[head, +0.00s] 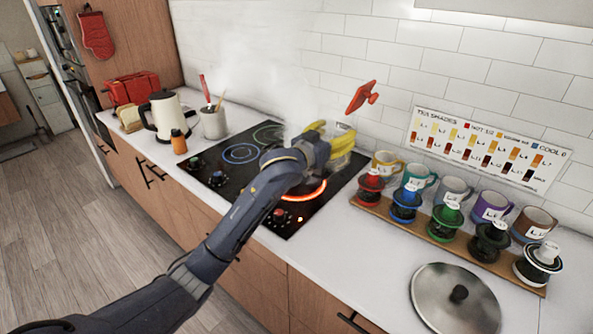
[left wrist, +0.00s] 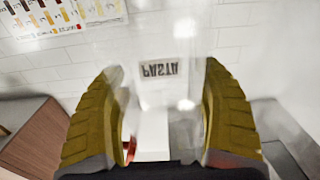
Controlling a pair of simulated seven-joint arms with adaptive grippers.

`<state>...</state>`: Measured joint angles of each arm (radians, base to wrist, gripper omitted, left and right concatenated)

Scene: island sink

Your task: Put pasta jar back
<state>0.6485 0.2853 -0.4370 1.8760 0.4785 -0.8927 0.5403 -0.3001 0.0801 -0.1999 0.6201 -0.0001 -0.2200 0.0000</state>
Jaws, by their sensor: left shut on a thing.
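My left gripper (head: 336,142) has yellow fingers and is above the right part of the black cooktop (head: 240,150), over a glowing red burner (head: 304,190). In the left wrist view the gripper (left wrist: 160,112) is shut on a clear, see-through pasta jar. The jar's white label (left wrist: 158,71) reads PASTA and appears upside down in that view. In the head view the jar is hard to make out between the fingers, with a small pale label patch visible there. My right gripper is not in view.
A wooden tray (head: 384,211) of small colour-coded jars and several mugs (head: 455,189) stand right of the cooktop. A metal lid (head: 456,305) lies in front. A red object (head: 362,97) shows against the tiles. A kettle (head: 165,115) and utensil pot (head: 213,123) stand left.

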